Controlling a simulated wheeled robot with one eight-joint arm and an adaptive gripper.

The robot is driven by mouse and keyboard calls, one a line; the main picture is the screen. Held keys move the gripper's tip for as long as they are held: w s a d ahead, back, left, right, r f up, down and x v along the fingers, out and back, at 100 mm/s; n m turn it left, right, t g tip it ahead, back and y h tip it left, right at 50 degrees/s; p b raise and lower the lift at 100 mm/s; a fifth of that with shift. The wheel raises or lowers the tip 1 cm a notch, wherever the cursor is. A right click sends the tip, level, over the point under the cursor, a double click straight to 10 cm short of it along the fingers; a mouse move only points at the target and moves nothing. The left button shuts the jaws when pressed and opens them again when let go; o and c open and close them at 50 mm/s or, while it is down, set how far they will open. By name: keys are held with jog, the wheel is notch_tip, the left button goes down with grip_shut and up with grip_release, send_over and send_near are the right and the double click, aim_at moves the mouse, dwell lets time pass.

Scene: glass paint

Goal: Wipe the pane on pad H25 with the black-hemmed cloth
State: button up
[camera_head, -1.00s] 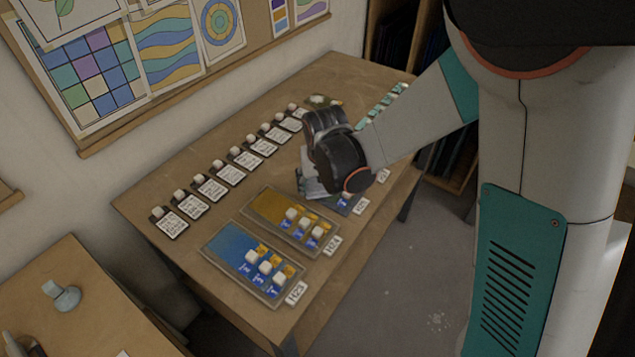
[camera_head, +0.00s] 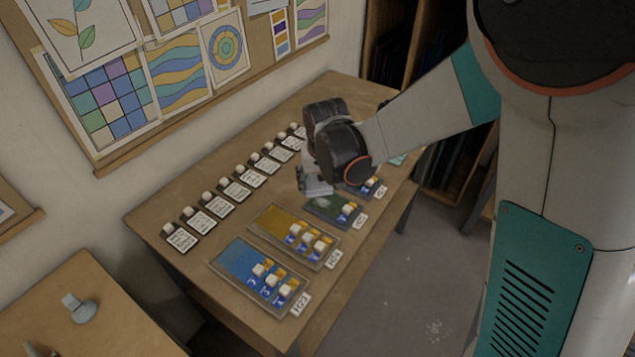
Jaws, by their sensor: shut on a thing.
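My gripper (camera_head: 317,187) points down over the table, just behind the third pane from the front, shut on a small pale grey thing. I cannot make out a black hem, and the black wrist hides much of the hold. The third pane (camera_head: 322,210) is dark green with a pale patch, and small white blocks stand at its right end. Its tag (camera_head: 361,220) is too blurred to read; it follows H24 in the row, where H25 fits. I cannot tell whether the gripper touches the pane's far edge.
The blue pane on H23 (camera_head: 240,259) and amber pane on H24 (camera_head: 272,220) lie in front, with small blocks on them. Another pane (camera_head: 359,189) is partly hidden beyond. A row of black-edged cards with pale knobs (camera_head: 219,206) lines the wall side.

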jog(key=shift+f+b, duration=0.3)
jog(key=shift+b, duration=0.8)
jog(key=b, duration=0.3)
jog(key=shift+a, duration=0.15)
